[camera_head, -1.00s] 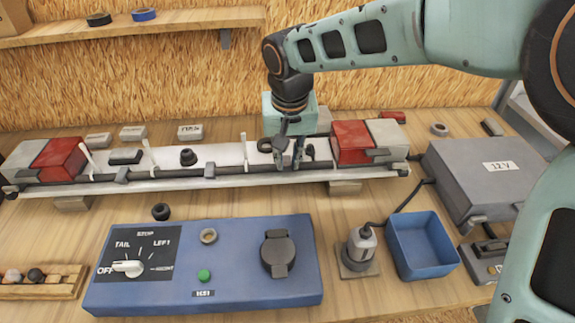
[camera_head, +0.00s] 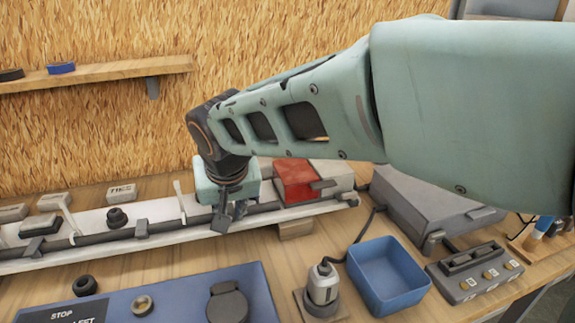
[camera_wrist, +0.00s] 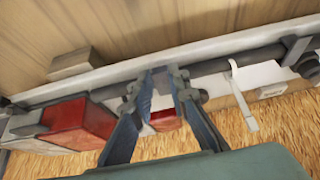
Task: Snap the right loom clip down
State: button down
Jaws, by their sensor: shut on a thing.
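My gripper (camera_head: 229,220) points down at the right part of the pale rail (camera_head: 165,239), with its fingertips at the dark loom (camera_head: 167,220). In the wrist view the fingertips (camera_wrist: 160,74) close in on a small grey piece at the loom, apparently the right loom clip, mostly hidden by the fingers. I cannot tell how far down it sits. A similar grey clip (camera_head: 141,229) sits on the loom farther left and also shows in the wrist view (camera_wrist: 295,50). A thin white strap (camera_head: 180,198) stands upright behind the loom, left of my gripper.
A red and white lamp block (camera_head: 296,181) sits at the rail's right end. A black knob (camera_head: 117,218) is left. In front are a blue switch panel (camera_head: 180,290), a blue bin (camera_head: 389,277) and a grey-white tool (camera_head: 322,284). A grey box (camera_head: 425,205) stands right.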

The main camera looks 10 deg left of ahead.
jog(key=shift+r, duration=0.1)
jog(key=c, duration=1.8)
grip_release()
jog(key=shift+c, duration=0.2)
